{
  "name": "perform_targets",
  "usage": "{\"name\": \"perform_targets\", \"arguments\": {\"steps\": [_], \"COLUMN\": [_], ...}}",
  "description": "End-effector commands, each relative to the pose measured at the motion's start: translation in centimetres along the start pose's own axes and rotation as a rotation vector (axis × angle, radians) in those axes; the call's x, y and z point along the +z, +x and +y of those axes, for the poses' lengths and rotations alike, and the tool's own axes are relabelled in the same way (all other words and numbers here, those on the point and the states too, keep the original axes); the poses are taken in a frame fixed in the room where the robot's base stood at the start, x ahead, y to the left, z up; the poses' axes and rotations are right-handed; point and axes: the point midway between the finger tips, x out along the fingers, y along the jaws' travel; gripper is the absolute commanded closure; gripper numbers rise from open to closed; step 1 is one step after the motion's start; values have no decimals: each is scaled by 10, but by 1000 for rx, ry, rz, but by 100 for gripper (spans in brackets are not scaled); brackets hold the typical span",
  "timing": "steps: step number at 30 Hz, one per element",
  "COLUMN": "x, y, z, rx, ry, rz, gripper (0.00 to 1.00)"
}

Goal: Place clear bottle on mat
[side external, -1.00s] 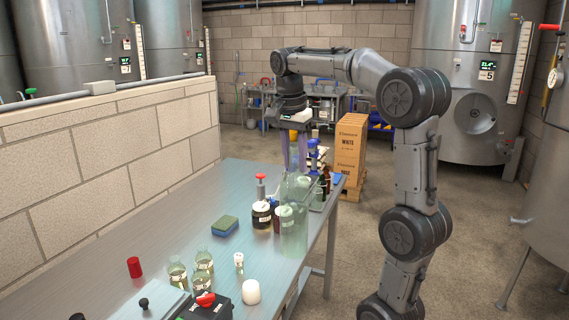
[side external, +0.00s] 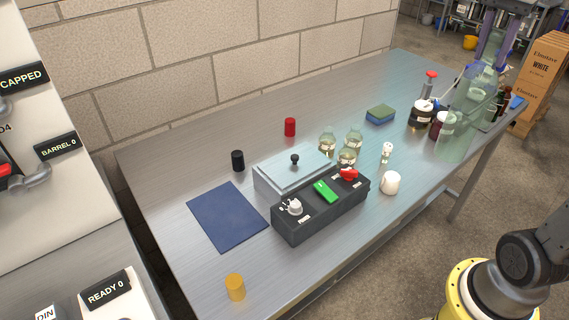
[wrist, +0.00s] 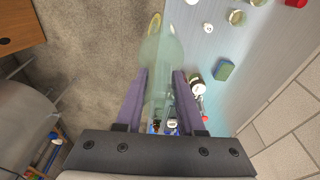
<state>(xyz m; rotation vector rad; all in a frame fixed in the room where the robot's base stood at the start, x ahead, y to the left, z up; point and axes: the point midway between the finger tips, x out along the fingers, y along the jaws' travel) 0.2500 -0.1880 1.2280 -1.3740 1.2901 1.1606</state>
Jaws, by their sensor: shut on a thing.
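The dark blue mat (side external: 228,215) lies flat and bare at the near left part of the metal table. My gripper (side external: 491,52) is at the table's far right end, at the top of the side view. Its purple fingers are shut on the clear bottle (side external: 484,78), a tall, pale green see-through bottle, which looks upright. In the wrist view the bottle (wrist: 161,55) sits between the two fingertips (wrist: 160,78). Other glassware overlaps its lower part in the side view, so I cannot tell whether its base touches the table.
A greenish clear container (side external: 453,137), a dark jar (side external: 421,115) and other bottles crowd near my gripper. A sponge (side external: 380,115), small jars (side external: 347,157), a white cylinder (side external: 390,183) and a black control box (side external: 320,207) stand between there and the mat. A yellow cylinder (side external: 235,287) stands near it.

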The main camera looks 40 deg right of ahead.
Motion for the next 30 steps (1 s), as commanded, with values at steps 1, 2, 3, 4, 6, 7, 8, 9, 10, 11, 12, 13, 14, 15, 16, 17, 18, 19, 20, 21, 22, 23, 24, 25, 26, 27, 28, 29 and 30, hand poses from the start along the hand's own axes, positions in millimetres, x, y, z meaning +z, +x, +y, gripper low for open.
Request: {"name": "perform_targets", "arguments": {"steps": [1, 2, 3, 4, 6, 7, 8, 9, 10, 11, 12, 13, 14, 15, 16, 17, 18, 19, 20, 21, 22, 23, 24, 25, 26, 27, 28, 29, 30], "x": [3, 4, 7, 9, 14, 17, 20, 24, 28, 32, 37, 41, 45, 52, 56, 62, 70, 77, 83, 94, 101, 110, 122, 131, 141, 155, 166, 178, 193], "y": [-3, -4, -5, -6, -9, -10, -11, -13, -14, -15, -16, -18, -19, -20, -21, -23, -24, -26, -27, -29, -31, -32, -34, -36, -37, -39, -40, -42, -44], "z": [-7, -11, -16, -20, -30, -34, -39, -45, -50, -54, -61, -66, -70, -77, -82, -87, -94, -99, -104, -112, -117, -122, -129, -134, -139, -145, -149, -153, -158], "rx": [-10, -14, -20, -25, -35, -39, -45, -52, -56, -61, -67, -72, -77, -83, -88, -93, -101, -106, -111, -120, -126, -132, -141, -147, -153, -161, -168, -174, -183], "ry": [-40, -61, -91, -115, -172, -196, -223, -258, -284, -311, -346, -374, -400, -439, -467, -498, -540, -572, -605, -652, -686, -722, -770, -807, -844, -894, -932, -970, -1018], "rz": [2, 2, 3, 4, 4, 4, 5, 6, 6, 6, 7, 8, 8, 8, 8, 8, 9, 9, 9, 10, 10, 10, 10, 10, 9, 9, 9, 8, 8], "gripper": [100, 100, 100, 100, 100, 100, 100, 100, 100, 100, 100, 100, 100, 100, 100, 100, 100, 100, 100, 100, 100, 100, 100, 100, 100, 100, 100, 100, 100]}}
